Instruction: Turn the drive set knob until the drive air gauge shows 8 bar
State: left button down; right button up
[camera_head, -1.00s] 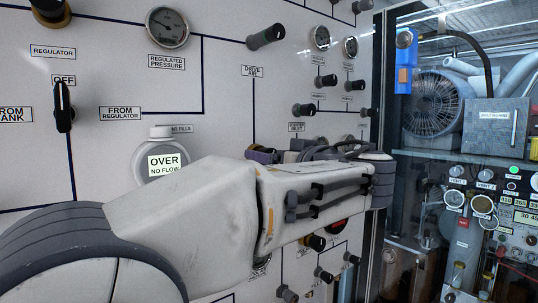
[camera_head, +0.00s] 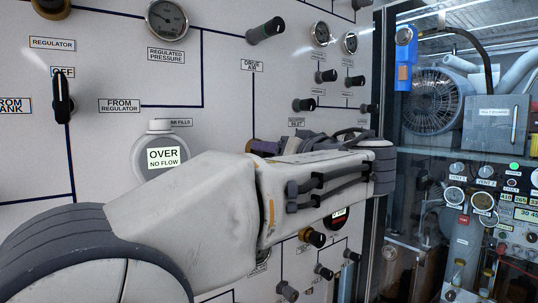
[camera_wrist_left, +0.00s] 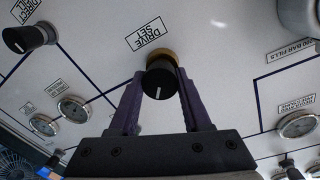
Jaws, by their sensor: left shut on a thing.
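The drive set knob (camera_wrist_left: 160,78) is black with a white pointer line and a brass-coloured collar, below its tilted DRIVE SET label (camera_wrist_left: 146,37) in the left wrist view. My left gripper (camera_wrist_left: 161,86) is shut on this knob, one purple finger on each side. My right gripper is not in view.
The white panel carries a regulated pressure gauge (camera_head: 167,19), a regulator lever (camera_head: 63,97) and several black knobs. A glass-fronted cabinet (camera_head: 466,110) stands at the right.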

pick_arm(q)
jog(key=m, duration=0.2)
jog(key=shift+m, duration=0.4)
jog(key=m, duration=0.2)
jog(key=shift+m, duration=0.3)
jog(key=m+p, duration=0.1)
jog(key=m, duration=0.2)
jog(key=shift+d+g+p, duration=0.1)
jog(key=shift+g+p, duration=0.25)
jog(key=shift+g, duration=0.05)
jog(key=shift+m+p, duration=0.7)
jog(key=shift+m, duration=1)
jog(key=shift+f, duration=0.1)
jog(key=shift+c, duration=1.8)
grip_release()
jog(key=f+b+v, duration=0.1)
jog(key=b+v, duration=0.1)
jog(key=v, duration=0.8)
jog(key=shift+d+r, duration=0.3)
jog(key=shift+r, duration=0.15)
